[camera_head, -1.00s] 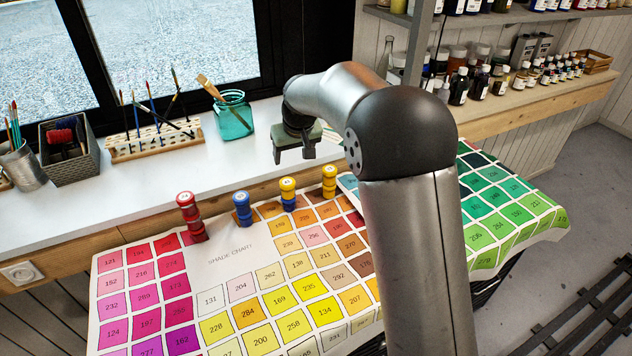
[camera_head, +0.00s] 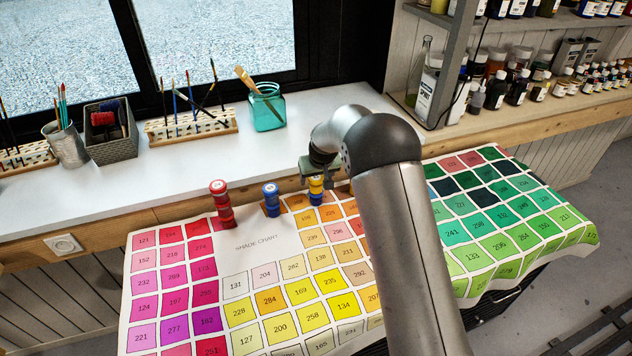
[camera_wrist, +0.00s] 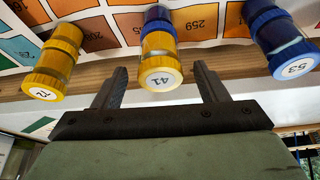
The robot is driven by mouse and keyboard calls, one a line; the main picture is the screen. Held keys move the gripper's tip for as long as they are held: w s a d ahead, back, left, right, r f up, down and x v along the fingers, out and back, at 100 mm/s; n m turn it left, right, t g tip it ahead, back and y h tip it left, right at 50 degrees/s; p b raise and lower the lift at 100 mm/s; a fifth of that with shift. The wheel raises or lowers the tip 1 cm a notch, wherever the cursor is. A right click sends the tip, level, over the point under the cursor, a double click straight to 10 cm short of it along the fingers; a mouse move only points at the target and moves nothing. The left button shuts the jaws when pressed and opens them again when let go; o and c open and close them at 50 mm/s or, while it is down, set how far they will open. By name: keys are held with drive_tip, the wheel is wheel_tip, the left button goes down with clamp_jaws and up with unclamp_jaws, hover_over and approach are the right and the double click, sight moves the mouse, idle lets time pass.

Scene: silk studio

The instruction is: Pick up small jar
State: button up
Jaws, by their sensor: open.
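Small round jars with numbered lids stand in stacks along the back edge of the shade chart. The stack with yellow lid 41 (camera_wrist: 161,62) has a blue part below; in the head view this yellow-and-blue stack (camera_head: 316,195) is right at my gripper (camera_head: 318,178). In the wrist view my gripper (camera_wrist: 160,72) is open, its fingers on either side of lid 41, with gaps and no visible contact. A yellow jar (camera_wrist: 54,62) stands to the left there, and a blue jar labelled 53 (camera_wrist: 281,42) to the right. The blue stack also shows in the head view (camera_head: 271,199).
A red stack (camera_head: 221,204) stands further left. The shade chart (camera_head: 258,232) covers the table front. Behind are the white sill (camera_head: 200,165), a teal glass jar (camera_head: 267,112), a brush rack (camera_head: 190,126) and a dark basket (camera_head: 111,146). Shelves of bottles are at right.

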drive_tip(key=shift+x, duration=1.45)
drive_tip(key=c, duration=1.1)
drive_tip(key=shift+r, duration=0.15)
